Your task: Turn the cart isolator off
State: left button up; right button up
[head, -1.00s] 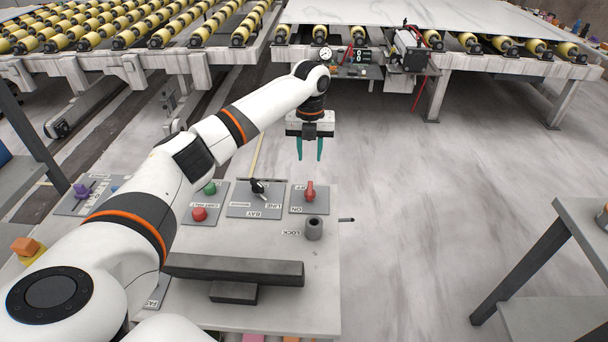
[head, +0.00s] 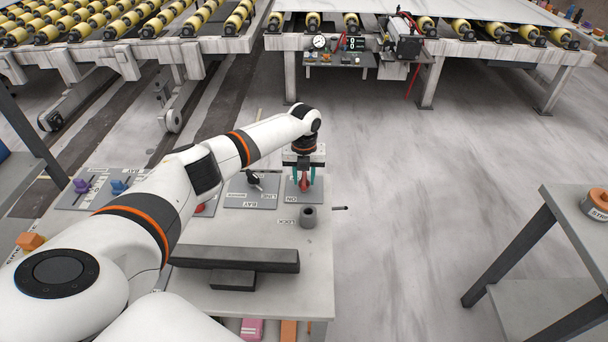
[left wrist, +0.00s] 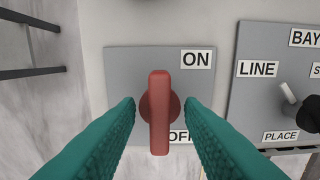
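The cart isolator is a red rotary handle (left wrist: 159,112) on a grey plate (left wrist: 125,65) marked ON and OFF. In the left wrist view the handle stands upright in the picture, its lower end beside the partly hidden OFF label. In the head view the handle (head: 304,183) is near the back right of the control panel, partly covered by my gripper. My left gripper (head: 304,176) is over it with teal fingers pointing down. The fingers are open, one on each side of the handle, with a visible gap on both sides. My right gripper is not in view.
A black selector switch (head: 254,179) marked LINE and BAY is on the neighbouring plate. A grey lock cylinder (head: 308,217) stands in front of the isolator. A dark bar (head: 235,257) lies across the cart top (head: 270,305). The floor to the right is clear up to a grey table (head: 575,215).

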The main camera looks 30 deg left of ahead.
pick_arm(q)
jog(key=shift+c, duration=0.2)
jog(key=c, duration=0.6)
grip_shut()
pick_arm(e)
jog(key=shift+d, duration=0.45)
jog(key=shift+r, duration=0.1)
pick_arm(q)
jog(key=n+p, duration=0.1)
jog(key=n, duration=0.3)
jog(key=shift+r+n, duration=0.15)
jog(key=shift+n, duration=0.25)
jog(key=n+p, duration=0.1)
jog(key=n, duration=0.3)
jog(key=shift+n+p, duration=0.3)
jog(key=n+p, duration=0.1)
jog(key=n, duration=0.4)
jog(key=shift+w+p, duration=0.1)
jog(key=shift+p, duration=0.25)
jog(key=shift+n+p, duration=0.45)
jog(key=shift+n, duration=1.35)
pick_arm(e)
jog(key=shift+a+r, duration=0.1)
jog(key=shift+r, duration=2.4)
